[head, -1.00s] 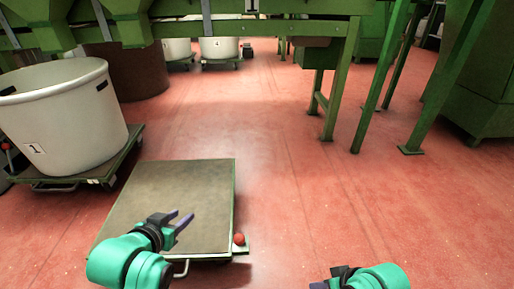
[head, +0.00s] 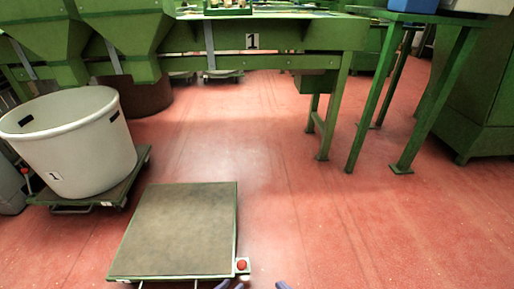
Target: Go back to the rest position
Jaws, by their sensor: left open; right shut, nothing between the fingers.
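My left gripper (head: 231,285) shows only as purple fingertips at the bottom edge of the head view, just below the front right corner of the empty flat trolley. Its two tips are apart, with nothing seen between them. My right gripper (head: 282,285) shows as a small purple tip at the bottom edge, a little right of the left one. It is shut and empty. Both arms and the rest of both grippers are out of the picture.
The flat trolley (head: 178,225) with a red ball on its corner stands on the red floor. A white tub (head: 75,155), marked 1, stands on another trolley at left. A green machine frame (head: 290,38) spans the back. Green legs stand at right.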

